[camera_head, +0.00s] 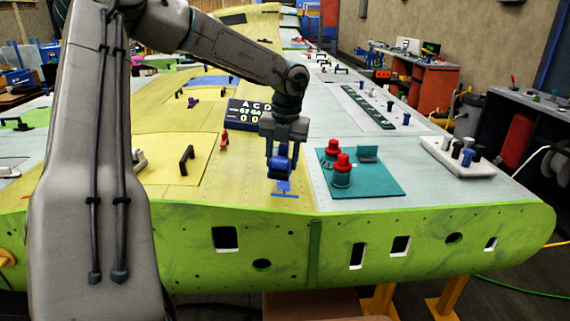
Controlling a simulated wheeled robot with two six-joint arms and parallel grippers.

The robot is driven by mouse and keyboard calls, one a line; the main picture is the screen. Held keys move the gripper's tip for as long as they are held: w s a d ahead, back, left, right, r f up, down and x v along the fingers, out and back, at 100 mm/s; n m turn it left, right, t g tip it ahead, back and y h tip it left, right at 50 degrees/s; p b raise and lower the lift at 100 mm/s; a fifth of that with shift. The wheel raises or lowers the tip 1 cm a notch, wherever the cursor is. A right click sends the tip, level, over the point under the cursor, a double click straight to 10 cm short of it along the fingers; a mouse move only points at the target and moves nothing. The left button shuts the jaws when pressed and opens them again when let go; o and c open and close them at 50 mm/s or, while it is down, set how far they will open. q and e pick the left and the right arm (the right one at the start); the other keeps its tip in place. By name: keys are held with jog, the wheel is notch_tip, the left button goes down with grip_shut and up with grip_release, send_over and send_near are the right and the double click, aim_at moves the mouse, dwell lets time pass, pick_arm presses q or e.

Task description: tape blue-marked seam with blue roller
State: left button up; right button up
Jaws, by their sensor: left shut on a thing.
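My left gripper (283,150) points down over the yellow part of the wing's upper skin, close to the front green edge. It is shut on the blue roller (280,166), which is partly hidden between the fingers. Just below the roller a blue mark (284,189) shows on the skin, with a short blue line in front of it near the edge. Whether the roller touches the skin is hard to tell. My right gripper is not in view.
A teal mat (384,186) with two red-capped teal pots (341,173) lies right of the roller. A white tray (449,158) with several pegs is farther right. A dark letter-and-number board (245,113) stands behind the gripper. A black handle (186,157) and a red clamp (224,139) are to its left.

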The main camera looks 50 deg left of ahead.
aim_at(282, 145)
pick_arm(q)
jog(key=shift+r+p, duration=0.5)
jog(key=shift+r, duration=1)
jog(key=shift+r, duration=0.1)
